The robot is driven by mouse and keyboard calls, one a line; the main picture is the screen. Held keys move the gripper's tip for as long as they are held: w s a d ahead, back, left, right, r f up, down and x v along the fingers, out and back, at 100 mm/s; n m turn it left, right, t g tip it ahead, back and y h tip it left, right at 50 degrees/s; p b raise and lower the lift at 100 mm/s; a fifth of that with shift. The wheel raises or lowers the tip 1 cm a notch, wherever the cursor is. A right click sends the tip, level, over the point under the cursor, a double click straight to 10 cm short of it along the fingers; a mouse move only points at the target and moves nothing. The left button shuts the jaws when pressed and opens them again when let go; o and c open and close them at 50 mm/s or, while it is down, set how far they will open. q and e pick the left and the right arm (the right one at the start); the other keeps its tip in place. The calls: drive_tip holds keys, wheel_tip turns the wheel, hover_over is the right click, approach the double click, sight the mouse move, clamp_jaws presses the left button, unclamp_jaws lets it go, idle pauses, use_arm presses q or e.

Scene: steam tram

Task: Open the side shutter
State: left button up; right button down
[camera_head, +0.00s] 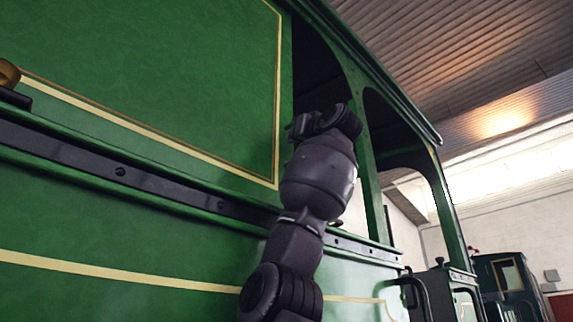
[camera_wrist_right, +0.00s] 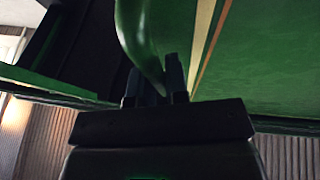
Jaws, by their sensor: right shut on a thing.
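The side shutter seems to be the large green panel (camera_head: 150,75) with a yellow and orange border line on the tram's side. In the right wrist view its green face (camera_wrist_right: 265,60) fills the right part, with a rounded green edge (camera_wrist_right: 140,35) at the fingers. My right gripper (camera_wrist_right: 157,80) is shut on that edge. In the head view my right arm rises in front of the tram, and its wrist hides most of the gripper at the panel's right edge. My left gripper is not in view.
Dark open window bays (camera_head: 395,130) with green posts lie right of the panel. A black rail (camera_head: 180,190) runs along the side below it. A brass fitting (camera_head: 9,73) sits at the far left. A black handrail (camera_head: 415,290) stands lower right.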

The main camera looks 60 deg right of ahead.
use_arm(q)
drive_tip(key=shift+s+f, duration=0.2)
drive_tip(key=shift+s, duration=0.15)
use_arm(e)
drive_tip(key=shift+s+d, duration=0.1)
drive_tip(key=shift+d, duration=0.05)
drive_tip(key=c, duration=1.1)
unclamp_jaws()
drive_tip(key=shift+c, duration=0.2)
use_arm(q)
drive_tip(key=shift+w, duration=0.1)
use_arm(e)
drive_tip(key=shift+s, duration=0.1)
use_arm(q)
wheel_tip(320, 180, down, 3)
drive_tip(key=b, duration=0.3)
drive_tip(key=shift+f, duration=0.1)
use_arm(e)
drive_tip(key=v, duration=1)
drive_tip(key=shift+s+a+f, duration=0.15)
drive_tip(key=shift+s+a, duration=0.1)
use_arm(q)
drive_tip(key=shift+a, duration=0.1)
